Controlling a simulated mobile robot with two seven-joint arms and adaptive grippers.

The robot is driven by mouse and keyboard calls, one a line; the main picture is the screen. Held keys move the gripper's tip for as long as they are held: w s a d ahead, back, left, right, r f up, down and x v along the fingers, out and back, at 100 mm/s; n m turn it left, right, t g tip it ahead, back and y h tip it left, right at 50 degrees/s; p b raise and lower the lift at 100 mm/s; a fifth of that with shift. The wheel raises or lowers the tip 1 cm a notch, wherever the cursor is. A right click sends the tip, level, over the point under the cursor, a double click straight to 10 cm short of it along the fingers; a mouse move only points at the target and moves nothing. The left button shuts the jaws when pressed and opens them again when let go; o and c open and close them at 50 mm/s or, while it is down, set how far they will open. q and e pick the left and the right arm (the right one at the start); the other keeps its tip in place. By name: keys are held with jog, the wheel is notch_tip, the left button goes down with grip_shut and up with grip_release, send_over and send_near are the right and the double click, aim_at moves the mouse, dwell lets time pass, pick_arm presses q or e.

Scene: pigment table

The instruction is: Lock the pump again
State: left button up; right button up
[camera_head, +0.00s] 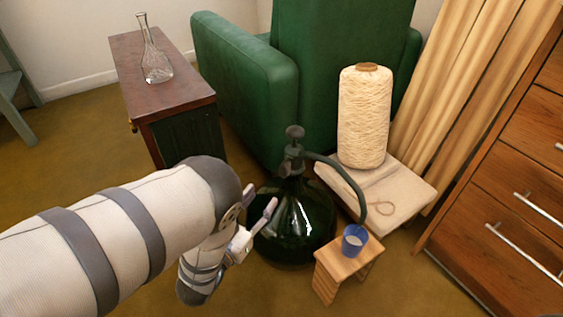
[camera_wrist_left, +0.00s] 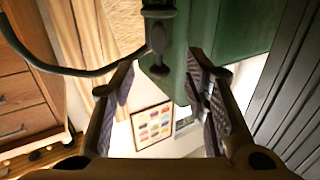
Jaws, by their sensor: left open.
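The pump (camera_head: 294,150) is a dark head with a round knob on top, set in the neck of a big dark green glass bottle (camera_head: 300,225) on the floor. A dark hose (camera_head: 345,178) curves from it down to a blue cup (camera_head: 354,240). My left gripper (camera_head: 258,228) is open and empty, in front of the bottle's left side and lower in the picture than the pump. In the left wrist view, the pump knob (camera_wrist_left: 158,38) shows upside down between the open fingers (camera_wrist_left: 160,105), towards the top. I cannot tell whether the pump is locked.
The cup stands on a small wooden stool (camera_head: 335,262). A cream thread cone (camera_head: 364,115) stands on a pale low table (camera_head: 410,185). A green armchair (camera_head: 240,80) is behind, drawers (camera_head: 510,200) are right, and a brown cabinet (camera_head: 185,95) with a glass flask (camera_head: 154,60) is left.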

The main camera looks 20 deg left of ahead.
aim_at(283, 171)
pick_arm(q)
jog(key=w+b, duration=0.1)
jog(key=w, duration=0.2)
jog(key=w+d+b, duration=0.1)
jog(key=w, duration=0.2)
jog(key=w+b, duration=0.1)
jog(key=w, duration=0.3)
jog(key=shift+d+f+b, duration=0.1)
jog(key=shift+d+b, duration=0.3)
jog(key=shift+w, duration=0.55)
grip_shut()
pick_arm(e)
jog(key=f, duration=0.1)
jog(key=s+f, duration=0.1)
jog(key=f, duration=0.1)
jog(key=shift+s+f+g, duration=0.2)
jog(key=shift+s+g, duration=0.05)
jog(key=shift+g, duration=0.15)
